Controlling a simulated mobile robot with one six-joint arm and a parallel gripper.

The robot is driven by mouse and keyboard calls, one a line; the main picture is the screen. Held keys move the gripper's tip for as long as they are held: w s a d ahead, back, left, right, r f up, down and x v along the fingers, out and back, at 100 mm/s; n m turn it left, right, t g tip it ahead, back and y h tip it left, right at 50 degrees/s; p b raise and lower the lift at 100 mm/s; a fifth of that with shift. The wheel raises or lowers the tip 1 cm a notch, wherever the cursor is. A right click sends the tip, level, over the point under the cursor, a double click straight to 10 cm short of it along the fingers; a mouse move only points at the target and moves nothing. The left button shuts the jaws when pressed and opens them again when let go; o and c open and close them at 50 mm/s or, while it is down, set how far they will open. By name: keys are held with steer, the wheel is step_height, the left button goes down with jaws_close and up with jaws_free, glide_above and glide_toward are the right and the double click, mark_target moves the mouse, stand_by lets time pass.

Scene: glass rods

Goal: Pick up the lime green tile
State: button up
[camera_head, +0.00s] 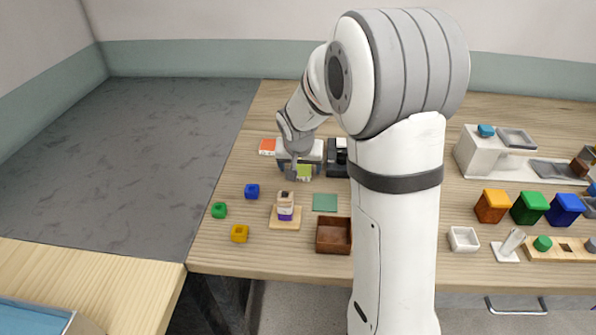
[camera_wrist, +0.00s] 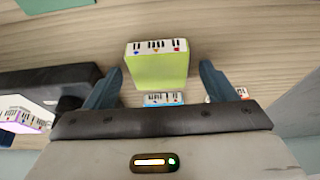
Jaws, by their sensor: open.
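The lime green tile (camera_wrist: 158,71) is a block with a white face that bears black bars and small coloured marks. In the wrist view it lies ahead of my gripper (camera_wrist: 160,82), between the lines of its two dark fingers. The fingers are apart, with a gap on each side of the tile, and I cannot tell how deep it sits between them. In the head view the tile (camera_head: 304,171) shows as a small green patch just below my gripper (camera_head: 297,166). My arm hides part of that area.
A blue-marked tile (camera_wrist: 163,99) and an orange-red tile (camera_wrist: 240,93) are close by. The orange-red one also shows in the head view (camera_head: 267,146). A black object (camera_wrist: 50,85) holds a purple-edged tile (camera_wrist: 22,120). A brown box (camera_head: 334,251) and green mat (camera_head: 325,202) lie nearer.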

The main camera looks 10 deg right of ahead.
steer(key=shift+c, duration=0.5)
steer(key=c, duration=1)
steer(key=shift+r, duration=0.1)
steer(key=shift+c, duration=0.2)
